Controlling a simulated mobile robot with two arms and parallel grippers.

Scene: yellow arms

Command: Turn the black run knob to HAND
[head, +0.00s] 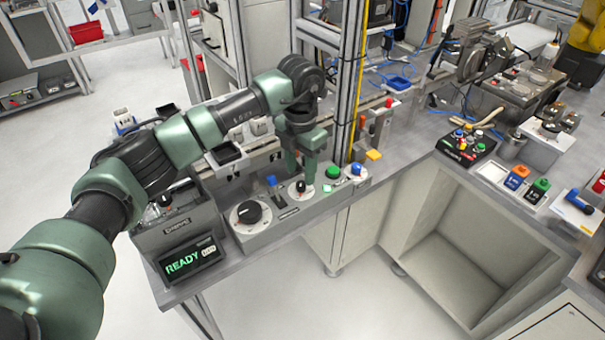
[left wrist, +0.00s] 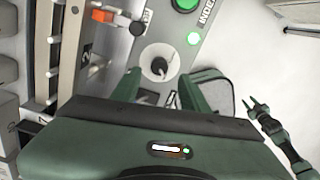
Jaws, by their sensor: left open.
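A small black knob (head: 300,186) stands on a round white plate on the grey control panel, and in the left wrist view the knob (left wrist: 159,66) lies between and just beyond my fingers. My left gripper (head: 302,176) points down over it, fingers apart, one on each side; the left wrist view shows the open gripper (left wrist: 158,88) empty. Whether a finger touches the knob I cannot tell. A larger black knob (head: 249,212) sits on a dial at the panel's near left. The knob's markings are too small to read. My right gripper (left wrist: 252,106) shows small in the left wrist view, tips apart.
A blue-topped lever (head: 272,182), a green button (head: 333,172) and a blue button (head: 357,169) stand close by on the panel. A display (head: 190,262) reads READY. An upright metal post (head: 347,90) rises just behind.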

